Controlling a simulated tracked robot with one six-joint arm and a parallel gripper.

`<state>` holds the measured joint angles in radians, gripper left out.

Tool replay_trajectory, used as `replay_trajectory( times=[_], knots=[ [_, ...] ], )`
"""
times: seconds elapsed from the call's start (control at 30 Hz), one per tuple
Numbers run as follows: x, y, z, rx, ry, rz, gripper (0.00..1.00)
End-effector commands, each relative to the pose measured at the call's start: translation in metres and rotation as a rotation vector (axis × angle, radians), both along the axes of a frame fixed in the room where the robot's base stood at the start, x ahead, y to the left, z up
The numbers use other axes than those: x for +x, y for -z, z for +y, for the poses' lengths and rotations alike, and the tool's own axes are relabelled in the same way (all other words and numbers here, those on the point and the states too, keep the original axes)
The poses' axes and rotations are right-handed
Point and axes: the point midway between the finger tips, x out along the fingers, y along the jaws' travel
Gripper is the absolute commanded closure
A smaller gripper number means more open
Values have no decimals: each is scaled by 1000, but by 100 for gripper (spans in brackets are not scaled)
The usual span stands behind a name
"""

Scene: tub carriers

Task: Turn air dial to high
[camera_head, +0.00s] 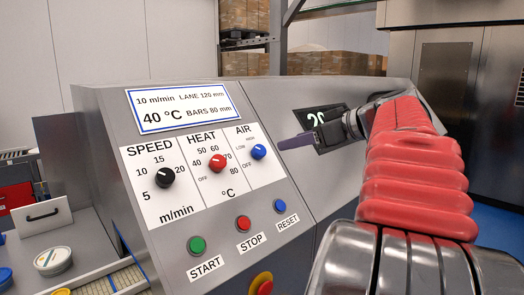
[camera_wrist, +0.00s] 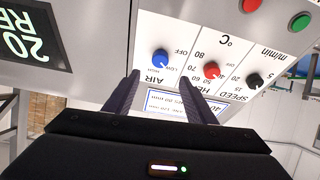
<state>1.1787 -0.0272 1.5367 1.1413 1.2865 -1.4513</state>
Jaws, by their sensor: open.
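The blue AIR dial (camera_head: 259,152) is at the right end of the white strip on the sloped control panel, under labels LOW and HIGH. Its white pointer is too small to read surely. In the wrist view, upside down, the AIR dial (camera_wrist: 160,59) shows just beyond and between the fingertips, apart from them. My gripper (camera_head: 288,142) is open and empty, with dark purple fingers, to the right of the dial in the head view. It also shows in the wrist view (camera_wrist: 158,76), its fingers spread.
The red HEAT dial (camera_head: 217,163) and black SPEED dial (camera_head: 165,177) are left of AIR. Green START (camera_head: 196,244), red STOP (camera_head: 243,223) and blue RESET (camera_head: 279,205) buttons lie below. A display plate (camera_head: 186,108) is above. A dark display (camera_wrist: 33,36) stands beside the panel.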

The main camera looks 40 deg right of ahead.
Motion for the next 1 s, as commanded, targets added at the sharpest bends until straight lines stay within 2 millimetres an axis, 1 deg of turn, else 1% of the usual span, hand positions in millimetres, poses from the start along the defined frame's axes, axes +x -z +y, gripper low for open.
replay_trajectory(
  times=[0.17, 0.8, 1.0],
  knots=[
    [17, 7, 2, 2, -4, 0, 50],
    [107, 44, 9, 2, -5, 2, 50],
    [123, 50, 9, 2, -5, 0, 50]
  ],
)
